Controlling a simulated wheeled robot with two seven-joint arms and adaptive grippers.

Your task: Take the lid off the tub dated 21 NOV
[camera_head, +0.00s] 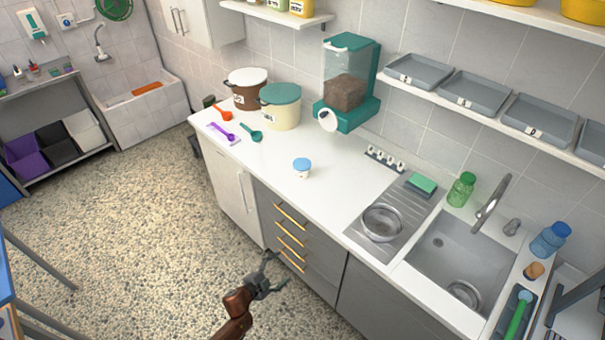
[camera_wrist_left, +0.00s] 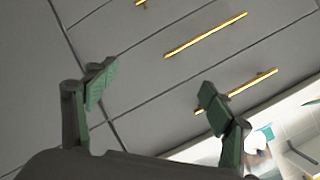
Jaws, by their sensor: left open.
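A small white tub (camera_head: 302,172) with a blue lid (camera_head: 302,163) stands upright on the middle of the white counter in the head view. The lid is on it. Print on its side is too small to read, so I cannot confirm a date. My left gripper (camera_head: 279,269) is open and empty, low in front of the counter's drawers, well apart from the tub. In the left wrist view the two green-padded fingers (camera_wrist_left: 156,94) are spread before the grey drawer fronts. The tub cannot be made out there. My right gripper is not in view.
Brown (camera_head: 247,93) and cream (camera_head: 281,110) bins, scoops (camera_head: 222,130) and a teal dispenser (camera_head: 350,85) stand behind and left of the tub. A steel bowl (camera_head: 382,222) and sink (camera_head: 462,262) are right. Gold drawer handles (camera_head: 290,246) jut out near my left gripper. Counter around the tub is clear.

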